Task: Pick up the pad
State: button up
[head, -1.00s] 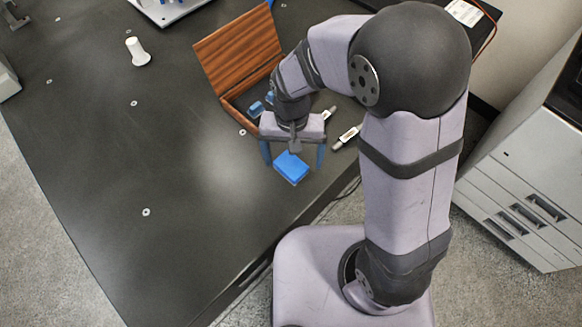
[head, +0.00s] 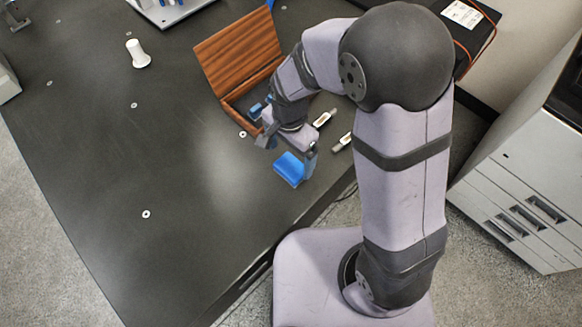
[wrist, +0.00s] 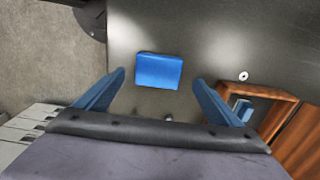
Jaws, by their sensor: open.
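The pad is a small blue block (head: 289,168) lying on the dark table near its front edge. In the wrist view the pad (wrist: 159,71) lies ahead of my gripper (wrist: 160,82), between the lines of its two blue fingers and apart from both. My gripper is open and empty. In the head view my gripper (head: 290,147) is just above and behind the pad, turned at an angle, with one finger beside the pad's right side. Whether that finger touches the pad cannot be told.
An open wooden box (head: 238,58) with blue pieces inside stands behind my gripper. Two white-and-dark markers (head: 325,118) lie to the right. The table left of the pad is clear.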

aim_at(291, 167)
jog(key=shift+s+d+f, duration=0.1)
jog(key=shift+d+f, duration=0.05)
jog(key=shift+f, duration=2.45)
jog(key=shift+c, duration=0.3)
jog(key=c, duration=1.1)
jog(key=shift+r, duration=0.1)
notch_tip(291, 167, up, 10)
jog(key=shift+f, duration=0.1)
